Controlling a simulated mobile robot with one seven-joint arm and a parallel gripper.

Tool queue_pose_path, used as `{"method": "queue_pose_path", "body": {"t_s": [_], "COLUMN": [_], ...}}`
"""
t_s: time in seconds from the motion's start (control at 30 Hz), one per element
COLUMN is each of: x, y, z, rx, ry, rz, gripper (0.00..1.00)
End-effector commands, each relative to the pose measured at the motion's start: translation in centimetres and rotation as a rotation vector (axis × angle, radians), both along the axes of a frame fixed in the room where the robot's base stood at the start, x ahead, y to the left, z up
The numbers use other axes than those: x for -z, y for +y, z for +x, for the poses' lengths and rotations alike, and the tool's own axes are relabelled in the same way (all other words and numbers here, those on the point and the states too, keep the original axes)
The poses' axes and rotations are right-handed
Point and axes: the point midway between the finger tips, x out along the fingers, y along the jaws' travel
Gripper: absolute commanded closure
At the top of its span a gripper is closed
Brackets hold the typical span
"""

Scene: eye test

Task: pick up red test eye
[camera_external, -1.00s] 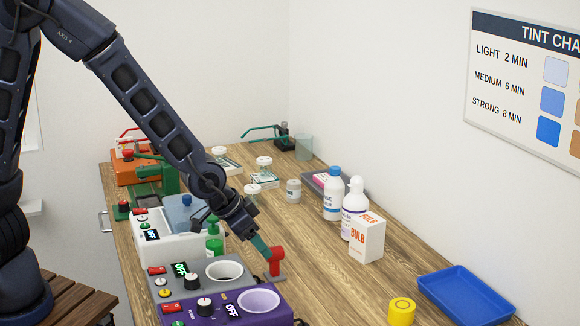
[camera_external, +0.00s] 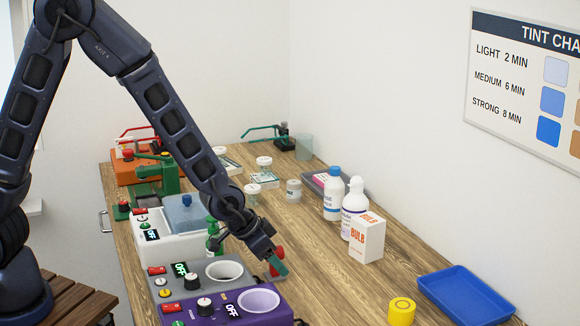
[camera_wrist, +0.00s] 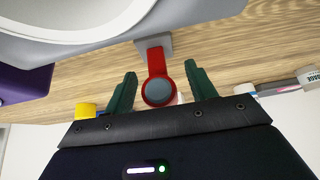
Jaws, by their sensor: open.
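The red test eye (camera_external: 278,253) stands on the wooden table right of the grey unit, partly hidden behind my gripper in the external view. In the wrist view, the red test eye (camera_wrist: 154,62) has a round head with a grey disc and a stem running to a small grey base (camera_wrist: 146,43). My gripper (camera_external: 278,268) is at the test eye's head. In the wrist view, my gripper's green fingers (camera_wrist: 161,86) are apart, one on each side of the head, with visible gaps. I cannot tell whether the head is fully between them in depth.
The grey unit (camera_external: 194,264) with a round white well and the purple unit (camera_external: 222,310) stand close on the left. A BULB box (camera_external: 366,240), a white bottle (camera_external: 354,212), a yellow cylinder (camera_external: 401,312) and a blue tray (camera_external: 466,294) are to the right. The table between is clear.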

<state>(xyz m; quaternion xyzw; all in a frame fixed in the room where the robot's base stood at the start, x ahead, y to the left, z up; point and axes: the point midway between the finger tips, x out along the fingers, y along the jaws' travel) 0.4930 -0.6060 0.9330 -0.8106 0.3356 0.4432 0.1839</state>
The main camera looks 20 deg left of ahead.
Motion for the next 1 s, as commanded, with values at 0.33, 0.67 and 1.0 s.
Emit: {"method": "queue_pose_path", "body": {"t_s": [0.33,0.67,1.0], "x": [0.41,0.38,-0.41], "y": [-0.2,-0.21,-0.28], "z": [0.17,0.18,0.17], "rx": [0.001,0.001,0.001], "ry": [0.001,0.0,-0.002], "rz": [-0.001,-0.001,-0.003], "gripper": [0.44,0.96,0.96]}}
